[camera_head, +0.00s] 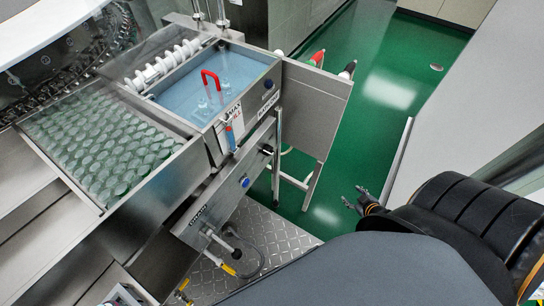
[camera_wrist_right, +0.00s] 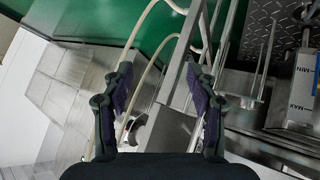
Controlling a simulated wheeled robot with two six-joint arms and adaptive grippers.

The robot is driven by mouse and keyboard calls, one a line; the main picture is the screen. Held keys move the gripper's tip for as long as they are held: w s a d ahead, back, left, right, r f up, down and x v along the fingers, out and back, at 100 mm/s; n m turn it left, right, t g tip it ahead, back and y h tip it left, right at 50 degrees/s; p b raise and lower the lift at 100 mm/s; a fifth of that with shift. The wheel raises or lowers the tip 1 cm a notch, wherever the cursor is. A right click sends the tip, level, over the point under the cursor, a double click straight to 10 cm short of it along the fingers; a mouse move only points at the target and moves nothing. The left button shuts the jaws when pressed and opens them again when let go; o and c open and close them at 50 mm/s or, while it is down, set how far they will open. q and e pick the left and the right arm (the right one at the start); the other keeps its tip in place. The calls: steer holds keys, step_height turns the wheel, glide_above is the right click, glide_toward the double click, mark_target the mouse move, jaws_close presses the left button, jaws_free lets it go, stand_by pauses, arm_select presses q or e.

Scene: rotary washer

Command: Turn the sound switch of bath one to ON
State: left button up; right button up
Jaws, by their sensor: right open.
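A steel bath (camera_head: 275,66) filled with blue liquid stands at the upper middle of the head view, with a red handle (camera_head: 210,78) over the liquid. A small black part (camera_head: 267,150) and another blue knob (camera_head: 245,182) are on the steel front below. My right gripper (camera_head: 362,200) is well right of the bath front, over the green floor, touching nothing. Its fingers are apart and empty in the wrist view (camera_wrist_right: 162,100). My left gripper is not in view.
A tray of several green glass pieces (camera_head: 112,150) lies left of the bath. A steel side panel (camera_head: 318,105) stands out right of the bath. Hoses and a yellow-handled valve (camera_head: 228,268) hang below. The green floor (camera_head: 385,90) right of the machine is clear.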

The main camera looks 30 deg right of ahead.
steer(key=w+a+r+n+t+y+b, duration=0.1)
steer(key=w+r+n+t+y+b, duration=0.15)
steer(key=w+r+b, duration=0.35)
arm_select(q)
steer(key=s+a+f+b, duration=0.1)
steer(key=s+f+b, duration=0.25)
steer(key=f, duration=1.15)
arm_select(e)
steer(key=n+t+y, duration=0.3)
steer(key=t+y, duration=0.1)
steer(key=y, duration=0.4)
glide_toward(269, 151)
arm_select(q)
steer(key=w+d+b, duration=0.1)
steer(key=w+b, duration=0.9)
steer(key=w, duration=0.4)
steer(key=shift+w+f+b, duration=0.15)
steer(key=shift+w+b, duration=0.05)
steer(key=shift+b, duration=0.1)
arm_select(e)
steer(key=f+x, duration=0.1)
steer(key=x, duration=0.7)
steer(key=shift+w+d+f, duration=0.25)
steer(key=shift+w+f, duration=0.1)
steer(key=shift+w, duration=0.05)
steer(key=shift+c, duration=0.3)
